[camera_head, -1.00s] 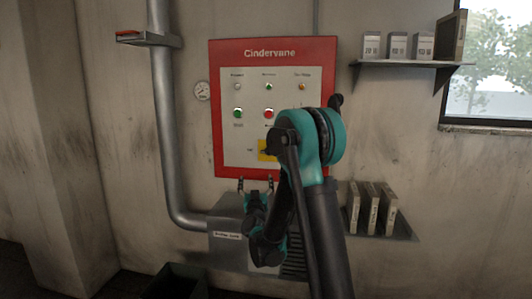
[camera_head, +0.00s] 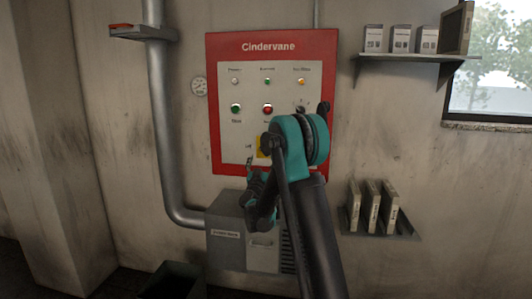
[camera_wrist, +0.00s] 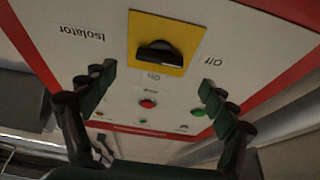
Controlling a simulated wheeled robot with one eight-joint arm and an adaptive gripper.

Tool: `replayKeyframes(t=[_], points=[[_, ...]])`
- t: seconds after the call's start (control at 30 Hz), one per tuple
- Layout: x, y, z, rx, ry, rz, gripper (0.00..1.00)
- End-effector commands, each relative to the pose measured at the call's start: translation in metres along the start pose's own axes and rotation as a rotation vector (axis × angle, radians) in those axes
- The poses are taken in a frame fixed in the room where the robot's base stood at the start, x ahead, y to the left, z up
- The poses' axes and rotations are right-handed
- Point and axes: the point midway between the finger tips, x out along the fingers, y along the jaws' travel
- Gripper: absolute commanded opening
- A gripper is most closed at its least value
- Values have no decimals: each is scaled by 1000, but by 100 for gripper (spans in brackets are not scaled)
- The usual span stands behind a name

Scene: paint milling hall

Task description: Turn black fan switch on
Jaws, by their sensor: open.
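The black fan switch (camera_head: 300,108) is a small dark knob at the right of the button row on the red-framed panel (camera_head: 213,100) in the head view, just above my arm and partly hidden by it. Its setting is too small to read. I cannot make it out in the wrist view, where my left-hand finger covers that area. My gripper (camera_head: 258,172) is open and empty in front of the panel's lower part, below and left of the switch. The wrist view shows its fingers (camera_wrist: 157,84) spread below the yellow isolator plate (camera_wrist: 140,30) with its black knob (camera_wrist: 157,52).
A green button (camera_head: 236,108) and a red button (camera_head: 267,109) sit left of the switch. A grey box (camera_head: 225,222) stands below the panel. A pipe (camera_head: 165,120) runs at left. Shelves hold boxes (camera_head: 400,39) and binders (camera_head: 372,205) at right.

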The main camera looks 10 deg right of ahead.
Motion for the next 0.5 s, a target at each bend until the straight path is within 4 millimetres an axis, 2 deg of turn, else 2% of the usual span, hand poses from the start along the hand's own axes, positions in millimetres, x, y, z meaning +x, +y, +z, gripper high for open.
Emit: replayKeyframes(t=[0.03,0.2,0.33,0.5], points=[[11,1,0,-1,0,2,85],[39,1,0,-1,0,1,85],[54,0,0,-1,0,1,85],[62,0,0,-1,0,-1,85]])
